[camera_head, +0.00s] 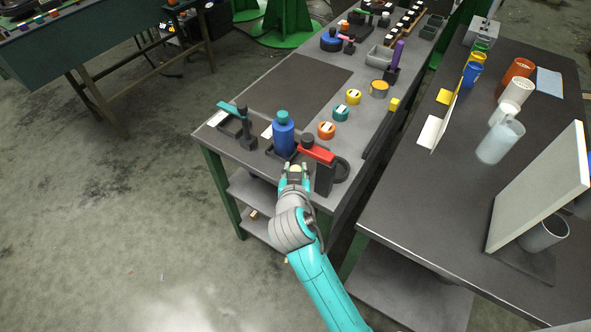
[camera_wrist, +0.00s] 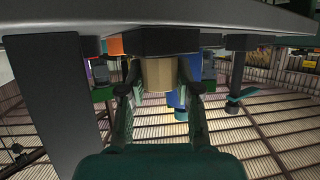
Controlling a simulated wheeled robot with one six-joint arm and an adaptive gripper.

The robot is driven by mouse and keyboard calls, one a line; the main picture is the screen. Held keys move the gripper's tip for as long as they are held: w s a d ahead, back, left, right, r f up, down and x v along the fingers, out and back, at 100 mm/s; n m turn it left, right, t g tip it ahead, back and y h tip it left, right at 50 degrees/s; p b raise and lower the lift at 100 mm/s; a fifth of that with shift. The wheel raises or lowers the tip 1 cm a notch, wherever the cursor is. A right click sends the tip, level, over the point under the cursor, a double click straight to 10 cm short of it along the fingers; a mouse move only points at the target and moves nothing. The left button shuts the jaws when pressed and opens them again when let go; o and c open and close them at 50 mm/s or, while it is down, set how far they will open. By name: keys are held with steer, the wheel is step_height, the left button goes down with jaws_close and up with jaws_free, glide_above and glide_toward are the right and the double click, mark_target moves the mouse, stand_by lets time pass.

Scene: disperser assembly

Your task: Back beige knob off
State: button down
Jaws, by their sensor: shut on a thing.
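My gripper (camera_head: 295,173) is shut on the beige knob at the near edge of the grey-topped bench. In the wrist view the beige knob (camera_wrist: 158,75) is a short cylinder with one finger on each side. Its upper end in that view meets a dark block (camera_wrist: 152,41); I cannot tell how far it is screwed in. In the head view my gripper hides most of the knob. A blue bottle with a teal cap (camera_head: 283,135) stands upright just behind and left of my gripper. A red lever (camera_head: 317,154) on a dark upright post is close on the right.
A teal-handled dark fixture (camera_head: 245,128) stands left of the bottle. Orange, teal and yellow rings (camera_head: 340,113) lie farther back. The dark mat (camera_head: 300,85) is bare. A second bench (camera_head: 420,205) with cups and a pale upright panel (camera_head: 541,190) stands at the right.

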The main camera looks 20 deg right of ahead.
steer(key=shift+n+t+y, duration=0.4)
steer(key=shift+n+y, duration=0.7)
steer(key=shift+y, duration=0.2)
steer(key=c, duration=0.8)
jaws_free()
steer(key=shift+a, duration=0.1)
